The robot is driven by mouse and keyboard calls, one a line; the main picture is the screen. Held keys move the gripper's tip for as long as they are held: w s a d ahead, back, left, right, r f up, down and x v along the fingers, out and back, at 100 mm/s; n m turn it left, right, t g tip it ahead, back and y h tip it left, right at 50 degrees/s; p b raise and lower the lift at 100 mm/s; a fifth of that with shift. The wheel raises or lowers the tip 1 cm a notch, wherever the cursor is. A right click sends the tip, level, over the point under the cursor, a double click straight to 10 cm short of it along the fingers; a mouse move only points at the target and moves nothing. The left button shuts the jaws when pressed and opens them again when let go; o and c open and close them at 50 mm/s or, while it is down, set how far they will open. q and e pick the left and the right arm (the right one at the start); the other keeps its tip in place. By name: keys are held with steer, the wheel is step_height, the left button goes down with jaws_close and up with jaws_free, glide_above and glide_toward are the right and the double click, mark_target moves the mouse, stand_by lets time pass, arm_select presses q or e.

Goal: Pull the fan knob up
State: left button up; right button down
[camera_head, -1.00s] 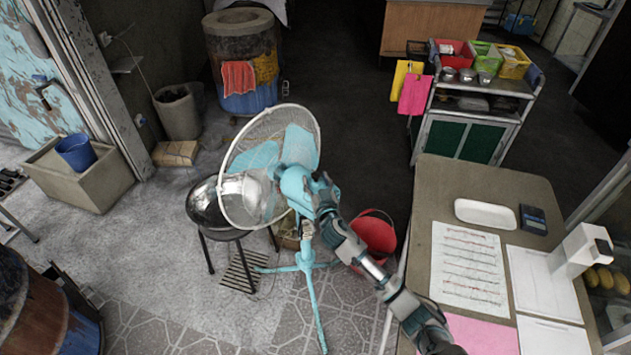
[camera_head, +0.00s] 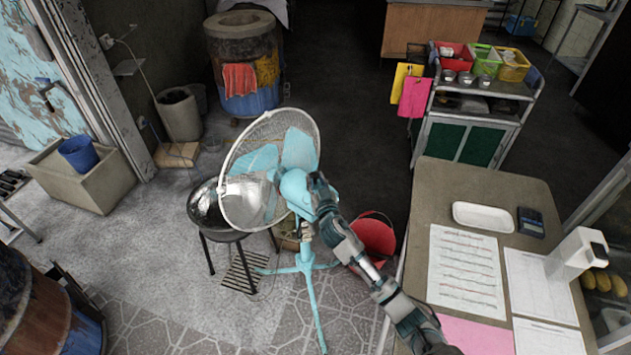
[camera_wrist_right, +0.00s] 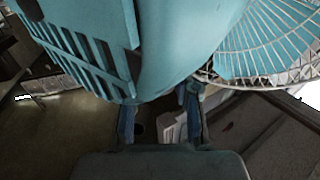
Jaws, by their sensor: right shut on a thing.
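The fan (camera_head: 297,190) is a light blue pedestal fan with a wire cage. Its cage (camera_head: 232,150) faces left and its motor housing is on the right side. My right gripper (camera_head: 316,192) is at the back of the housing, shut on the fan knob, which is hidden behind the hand. In the right wrist view, the slotted blue housing (camera_wrist_right: 150,45) fills the top, and the two fingers of my right gripper (camera_wrist_right: 160,108) reach up against its underside, with the wire cage (camera_wrist_right: 265,45) at right. My left gripper is not in view.
A table (camera_head: 435,195) with papers, a white tray (camera_head: 483,216) and a calculator stands at right. A red bucket (camera_head: 373,238) is behind my right arm. A dark round-topped stand (camera_head: 206,208) is left of the fan. Open floor lies behind the fan.

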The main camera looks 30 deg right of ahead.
steer(key=c, duration=0.8)
jaws_free()
steer(key=shift+d, duration=0.1)
steer(key=shift+s, duration=0.1)
steer(key=v, duration=0.7)
steer(key=shift+s, duration=0.2)
steer(key=shift+f, duration=0.1)
